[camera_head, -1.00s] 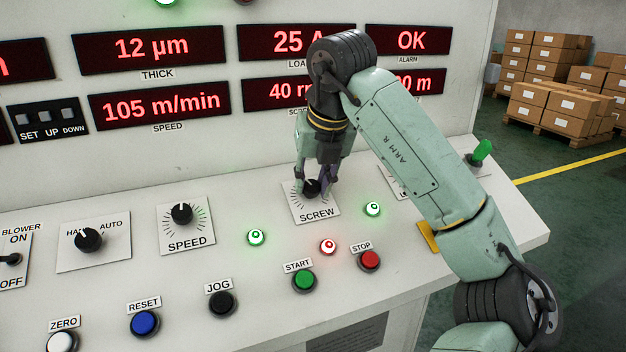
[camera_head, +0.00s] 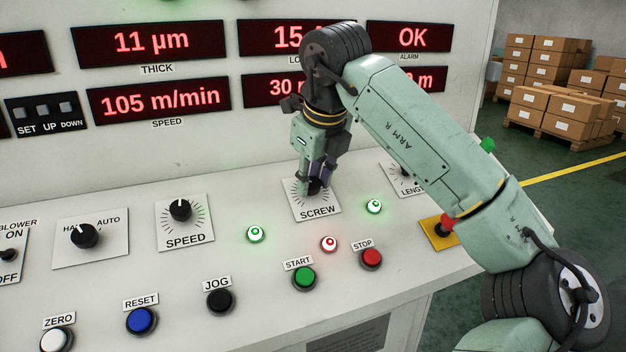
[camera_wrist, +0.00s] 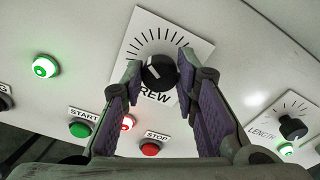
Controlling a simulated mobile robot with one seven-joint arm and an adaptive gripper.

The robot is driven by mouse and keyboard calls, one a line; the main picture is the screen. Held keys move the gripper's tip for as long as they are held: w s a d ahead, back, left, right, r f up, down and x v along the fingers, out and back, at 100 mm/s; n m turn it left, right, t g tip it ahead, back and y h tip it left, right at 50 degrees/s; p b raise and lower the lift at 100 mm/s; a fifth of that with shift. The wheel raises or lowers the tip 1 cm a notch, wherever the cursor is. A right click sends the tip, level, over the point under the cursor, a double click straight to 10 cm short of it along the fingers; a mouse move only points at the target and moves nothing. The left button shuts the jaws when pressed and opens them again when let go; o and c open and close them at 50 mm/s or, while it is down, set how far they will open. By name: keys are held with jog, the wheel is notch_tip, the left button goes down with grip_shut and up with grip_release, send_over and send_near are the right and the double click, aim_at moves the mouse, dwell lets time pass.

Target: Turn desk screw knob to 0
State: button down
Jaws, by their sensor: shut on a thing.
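The black screw knob (camera_wrist: 159,72) sits on a white SCREW plate (camera_head: 318,211) with a ring of tick marks. In the wrist view its white pointer line points to the upper left. My gripper (camera_head: 316,184) is over the knob, with its purple-padded fingers (camera_wrist: 160,78) on either side of it, shut on it. In the head view my fingers hide most of the knob. The screw display (camera_head: 275,87) above reads 30 with its unit cut off by my arm.
The SPEED knob (camera_head: 180,209) stands to the left and the LENGTH knob (camera_wrist: 292,128) to the right. Green START (camera_head: 304,277) and red STOP (camera_head: 370,258) buttons lie in front. A red button on a yellow base (camera_head: 437,236) is near my forearm. Thickness (camera_head: 150,41) reads 11 µm.

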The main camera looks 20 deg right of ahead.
jog(key=n, duration=0.3)
jog(key=shift+n, duration=0.3)
jog(key=n, duration=0.3)
jog(key=shift+s+a+n, duration=0.1)
jog(key=shift+n, duration=0.2)
jog(key=n, duration=0.3)
jog(key=shift+n+t+b, duration=0.3)
jog(key=shift+s+f+n, duration=0.1)
jog(key=shift+n, duration=2)
jog(key=c, duration=1.2)
grip_release()
jog(key=shift+c, duration=0.2)
